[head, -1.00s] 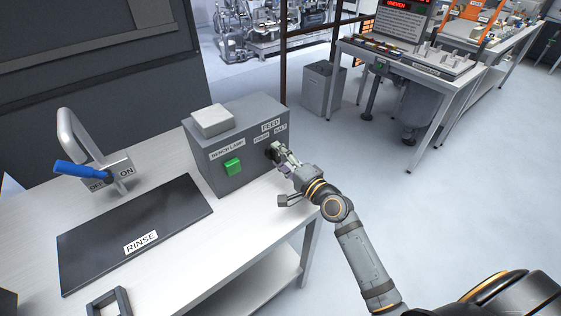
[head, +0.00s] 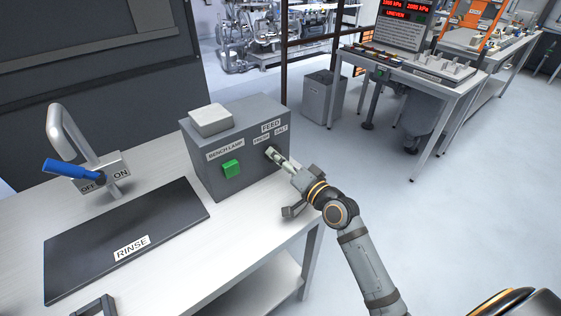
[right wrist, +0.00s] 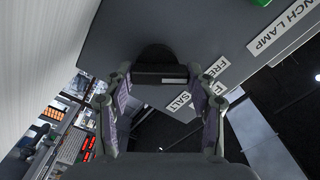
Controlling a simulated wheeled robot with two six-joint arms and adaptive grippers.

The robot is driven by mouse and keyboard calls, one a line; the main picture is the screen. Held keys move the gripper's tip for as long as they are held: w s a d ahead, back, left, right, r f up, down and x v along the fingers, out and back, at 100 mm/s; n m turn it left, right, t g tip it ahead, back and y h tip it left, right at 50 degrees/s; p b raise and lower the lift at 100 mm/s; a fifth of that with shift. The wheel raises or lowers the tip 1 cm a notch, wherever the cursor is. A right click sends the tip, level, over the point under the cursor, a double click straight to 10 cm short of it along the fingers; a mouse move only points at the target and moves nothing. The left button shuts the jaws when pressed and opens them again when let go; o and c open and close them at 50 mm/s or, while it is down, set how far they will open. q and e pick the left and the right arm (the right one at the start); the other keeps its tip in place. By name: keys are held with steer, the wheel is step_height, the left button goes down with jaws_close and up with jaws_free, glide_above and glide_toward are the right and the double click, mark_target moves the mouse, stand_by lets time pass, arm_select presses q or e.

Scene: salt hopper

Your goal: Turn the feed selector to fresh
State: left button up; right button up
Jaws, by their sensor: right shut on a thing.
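The feed selector is a dark knob (head: 269,152) on the front of a grey box, under the FEED, FRESH and SALT labels. My right gripper (head: 279,159) is at the knob, its fingers mostly in line with the arm. In the right wrist view the black knob (right wrist: 157,58) sits between the two fingers of my right gripper (right wrist: 160,84), which are shut on it. A white mark (right wrist: 174,80) on the knob runs toward the right of that picture, on the side of the labels. A finger partly covers the FRESH label (right wrist: 217,68).
The grey box (head: 207,170) has a green button (head: 231,168) and a BENCH LAMP label. Left of it are a dark RINSE plate (head: 100,256) and a tap with a blue lever (head: 72,169). Open floor lies right of the white bench (head: 230,240).

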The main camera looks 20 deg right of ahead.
stand_by(0.3)
steer(key=o, duration=1.2)
steer(key=shift+c, duration=0.2)
steer(key=v, duration=0.6)
steer(key=shift+s+d+f, duration=0.1)
steer(key=shift+s+d, duration=0.1)
steer(key=shift+s, duration=0.5)
